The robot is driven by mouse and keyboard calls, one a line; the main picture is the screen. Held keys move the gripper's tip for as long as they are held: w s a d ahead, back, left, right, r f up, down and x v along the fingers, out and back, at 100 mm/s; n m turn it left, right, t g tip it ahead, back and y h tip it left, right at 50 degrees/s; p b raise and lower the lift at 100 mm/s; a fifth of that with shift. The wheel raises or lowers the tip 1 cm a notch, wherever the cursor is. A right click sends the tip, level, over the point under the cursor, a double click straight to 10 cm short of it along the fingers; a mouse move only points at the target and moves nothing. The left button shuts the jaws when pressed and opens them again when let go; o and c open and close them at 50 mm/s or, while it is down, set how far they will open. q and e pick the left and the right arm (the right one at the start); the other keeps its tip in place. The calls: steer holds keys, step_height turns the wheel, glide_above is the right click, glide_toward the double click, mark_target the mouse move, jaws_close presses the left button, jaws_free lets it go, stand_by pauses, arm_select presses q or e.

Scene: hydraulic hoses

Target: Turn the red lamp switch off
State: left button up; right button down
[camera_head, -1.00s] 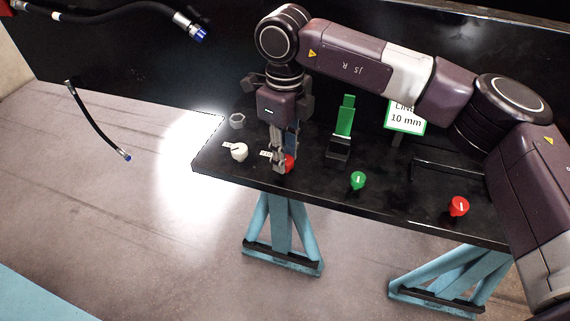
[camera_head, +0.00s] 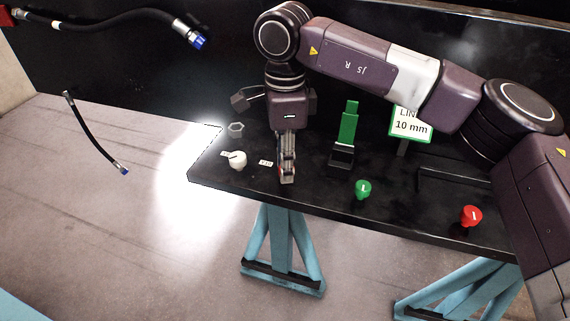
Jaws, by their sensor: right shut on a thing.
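My right gripper (camera_head: 287,179) reaches straight down to the front part of the black table, between a white knob and a green knob. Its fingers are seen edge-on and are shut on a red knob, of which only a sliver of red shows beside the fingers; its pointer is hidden. A second red knob (camera_head: 471,215) with a white mark stands apart near the table's right front edge. I cannot tell from any writing which red knob is the lamp switch. My left gripper is not in view.
The white knob (camera_head: 237,160), a grey hex nut (camera_head: 236,130) and small labels lie left of the gripper. The green knob (camera_head: 363,189), a green upright piece (camera_head: 348,124) and a "10 mm" sign (camera_head: 411,126) stand to its right.

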steer(key=shift+r, duration=0.1)
steer(key=shift+w, duration=0.1)
stand_by(0.3)
steer(key=c, duration=1.6)
jaws_free()
step_height(320, 180, up, 12)
